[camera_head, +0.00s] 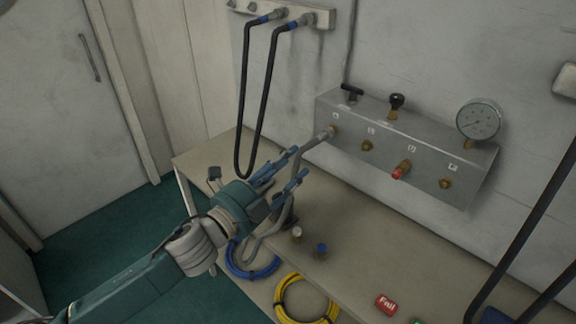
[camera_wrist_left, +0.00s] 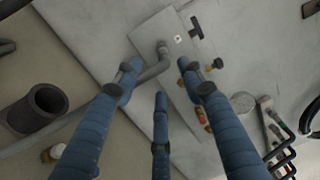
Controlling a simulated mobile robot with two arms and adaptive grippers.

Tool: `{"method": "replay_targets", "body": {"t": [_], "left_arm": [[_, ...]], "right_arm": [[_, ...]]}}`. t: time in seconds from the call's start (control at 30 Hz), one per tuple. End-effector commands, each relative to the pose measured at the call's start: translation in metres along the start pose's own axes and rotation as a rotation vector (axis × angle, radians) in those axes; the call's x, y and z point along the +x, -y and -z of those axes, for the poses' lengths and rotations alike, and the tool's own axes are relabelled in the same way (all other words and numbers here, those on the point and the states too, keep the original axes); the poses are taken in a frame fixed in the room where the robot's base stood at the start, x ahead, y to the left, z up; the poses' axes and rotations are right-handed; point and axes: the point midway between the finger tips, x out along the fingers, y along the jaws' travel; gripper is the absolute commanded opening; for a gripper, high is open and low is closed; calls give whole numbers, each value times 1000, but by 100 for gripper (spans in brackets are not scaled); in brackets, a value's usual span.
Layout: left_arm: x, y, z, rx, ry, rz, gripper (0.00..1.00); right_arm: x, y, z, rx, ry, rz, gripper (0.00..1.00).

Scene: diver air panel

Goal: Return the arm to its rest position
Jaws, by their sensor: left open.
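My left gripper (camera_head: 287,168) is in the middle of the head view, over the bench in front of the metal air panel (camera_head: 402,147). Its blue fingers are spread and hold nothing. In the left wrist view the fingers of the left gripper (camera_wrist_left: 158,76) point at the panel (camera_wrist_left: 177,50). A grey hose (camera_head: 303,148) ends at the panel's leftmost port; it also shows in the left wrist view (camera_wrist_left: 152,71), passing beyond the fingers with its end at the panel. Whether a finger touches it cannot be told. My right gripper is not in view.
The bench (camera_head: 375,230) carries small caps (camera_head: 321,250) and a red "Fail" tag (camera_head: 386,304). Blue (camera_head: 252,270) and yellow (camera_head: 304,302) coils are near its front. Black hoses (camera_head: 243,110) hang from a wall rack close to my left gripper. A gauge (camera_head: 479,119) tops the panel.

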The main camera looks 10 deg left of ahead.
Motion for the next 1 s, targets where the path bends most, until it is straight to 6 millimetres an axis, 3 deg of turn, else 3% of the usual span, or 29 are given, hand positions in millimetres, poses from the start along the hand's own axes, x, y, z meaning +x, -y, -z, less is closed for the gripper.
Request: {"method": "replay_targets", "body": {"t": [0.47,0.57,0.63,0.77,0.9,1.0], "left_arm": [[-2,0,0,-5,2,-1,40],[-7,-9,-2,-77,41,-22,40],[-17,-26,-6,-196,111,-61,40],[-62,-86,-18,-554,346,-198,40],[-140,-158,-19,-921,637,-367,40],[-195,-196,-8,-1103,812,-468,40]], "right_arm": [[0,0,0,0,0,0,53],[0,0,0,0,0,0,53],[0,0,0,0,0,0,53],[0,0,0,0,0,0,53],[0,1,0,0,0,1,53],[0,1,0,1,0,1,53]]}}
